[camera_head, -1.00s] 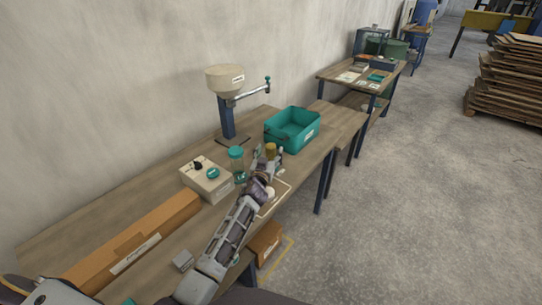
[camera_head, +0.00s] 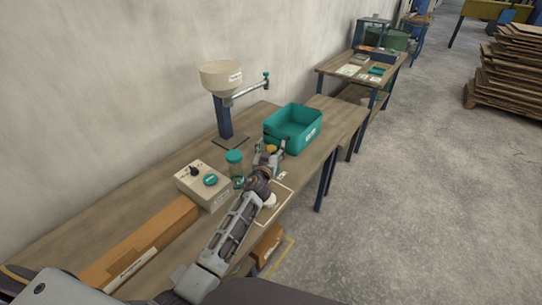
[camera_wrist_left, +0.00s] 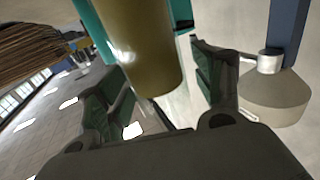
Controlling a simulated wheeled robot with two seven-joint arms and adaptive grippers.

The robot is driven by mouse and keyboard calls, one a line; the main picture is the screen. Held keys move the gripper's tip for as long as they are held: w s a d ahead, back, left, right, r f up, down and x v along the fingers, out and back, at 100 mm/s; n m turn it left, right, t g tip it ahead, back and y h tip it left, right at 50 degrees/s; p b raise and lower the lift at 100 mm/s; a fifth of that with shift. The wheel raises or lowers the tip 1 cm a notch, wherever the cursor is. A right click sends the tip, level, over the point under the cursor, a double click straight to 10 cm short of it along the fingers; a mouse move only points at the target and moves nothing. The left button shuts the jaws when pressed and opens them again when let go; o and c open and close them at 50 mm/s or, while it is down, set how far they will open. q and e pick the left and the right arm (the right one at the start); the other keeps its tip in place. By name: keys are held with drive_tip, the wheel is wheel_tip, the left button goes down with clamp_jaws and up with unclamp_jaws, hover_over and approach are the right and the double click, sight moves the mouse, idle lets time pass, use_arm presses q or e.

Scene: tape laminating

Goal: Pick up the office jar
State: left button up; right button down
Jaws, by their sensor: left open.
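A mustard-coloured jar (camera_head: 271,148) stands in front of the teal bin, mostly hidden behind my left gripper (camera_head: 265,158) in the head view. In the left wrist view the mustard jar (camera_wrist_left: 146,50) is large and lies between the two green-padded fingers of my left gripper (camera_wrist_left: 158,85). The fingers are open, with a visible gap on each side of the jar. A second jar (camera_head: 236,167), clear with a teal lid, stands just left of the gripper. Which of them is the office jar cannot be read from a label. My right gripper is out of view.
The teal bin (camera_head: 292,128) sits just beyond the gripper. A post with a cream bowl (camera_head: 221,76) and side arm stands behind. A cream control box (camera_head: 203,186) and a long cardboard box (camera_head: 142,245) are on the left. The bench's right edge is close.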

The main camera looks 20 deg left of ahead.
use_arm(q)
drive_tip(key=shift+s+r, duration=0.15)
drive_tip(key=shift+r, duration=0.05)
drive_tip(key=shift+f, duration=0.1)
drive_tip(key=shift+c, duration=0.5)
drive_tip(key=c, duration=0.5)
clamp_jaws()
